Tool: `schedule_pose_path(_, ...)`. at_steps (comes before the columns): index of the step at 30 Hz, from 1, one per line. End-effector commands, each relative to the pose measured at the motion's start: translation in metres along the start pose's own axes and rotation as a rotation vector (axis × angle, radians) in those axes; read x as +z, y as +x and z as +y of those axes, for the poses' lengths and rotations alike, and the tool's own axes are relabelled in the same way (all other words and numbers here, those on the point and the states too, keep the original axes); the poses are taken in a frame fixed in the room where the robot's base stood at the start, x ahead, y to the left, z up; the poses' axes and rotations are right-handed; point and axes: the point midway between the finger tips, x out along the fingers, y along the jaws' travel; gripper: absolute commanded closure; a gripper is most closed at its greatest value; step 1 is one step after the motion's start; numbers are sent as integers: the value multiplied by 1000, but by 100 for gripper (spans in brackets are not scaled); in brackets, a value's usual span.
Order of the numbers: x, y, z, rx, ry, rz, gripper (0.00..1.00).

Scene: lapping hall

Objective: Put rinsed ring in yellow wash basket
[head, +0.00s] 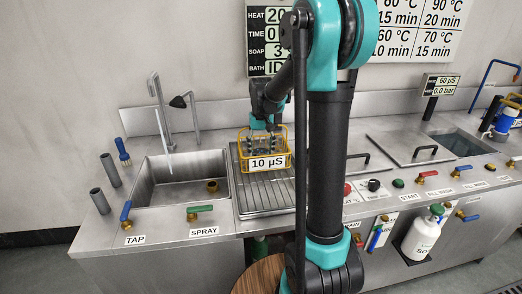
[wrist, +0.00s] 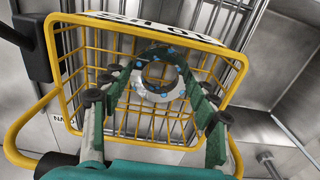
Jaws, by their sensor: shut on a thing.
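The yellow wash basket (head: 287,160) is a wire basket with a "10 µS" label, standing on the ribbed drainer beside the sink. Its yellow rim (wrist: 236,75) frames much of the wrist view. My gripper (head: 261,140) points down at the basket, its fingers within the basket outline. I cannot make out the ring in the head view.
The sink (head: 160,192) with its tall taps lies left of the drainer (head: 262,203). A lidded tank (head: 405,150) is on the right. Valve handles and labels line the counter's front edge. A white bottle (head: 421,240) hangs below at the right.

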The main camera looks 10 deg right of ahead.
Motion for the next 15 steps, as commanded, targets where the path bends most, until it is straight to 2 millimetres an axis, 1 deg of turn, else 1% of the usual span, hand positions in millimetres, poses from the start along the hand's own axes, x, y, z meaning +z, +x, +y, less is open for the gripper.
schedule_pose_path(8,0,1,0,0,0,0,82)
schedule_pose_path(15,0,7,0,0,0,0,82)
